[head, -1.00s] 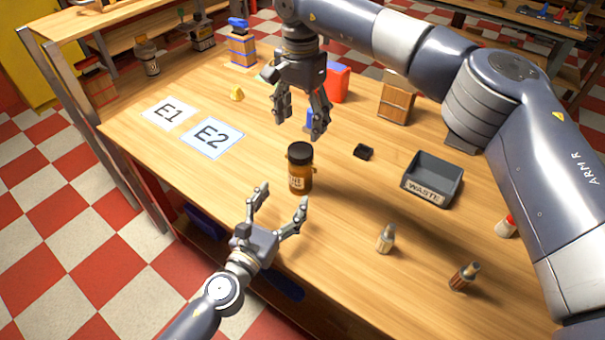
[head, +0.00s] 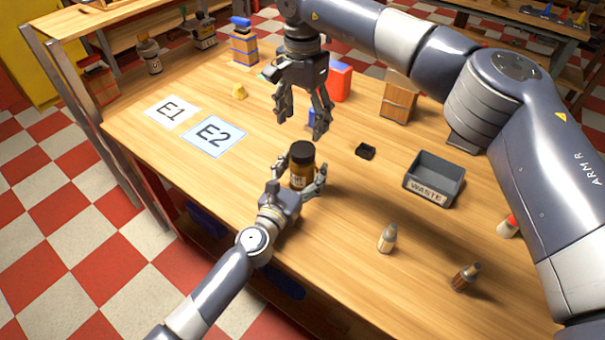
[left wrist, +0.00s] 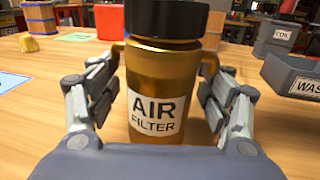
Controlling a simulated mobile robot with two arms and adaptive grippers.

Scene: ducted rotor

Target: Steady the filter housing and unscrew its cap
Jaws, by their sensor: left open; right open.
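The filter housing (head: 301,178) is an amber-brown bottle-like body standing upright on the table, with a black cap (head: 302,152) on top. In the left wrist view its body (left wrist: 160,85) carries a white "AIR FILTER" label, and the cap (left wrist: 166,18) is cut by the top edge. My left gripper (head: 298,180) is open, with its fingers on either side of the housing; a small gap seems to show beside the fingers in the left wrist view (left wrist: 157,105). My right gripper (head: 301,128) is open and empty, pointing down above and just behind the cap.
A grey WASTE bin (head: 434,193) stands to the right, with a small black part (head: 365,151) nearer the housing. Two small bottles (head: 388,238) (head: 465,277) stand front right. Cards E1 (head: 172,110) and E2 (head: 214,135) lie at left. A red container (head: 340,82) stands behind.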

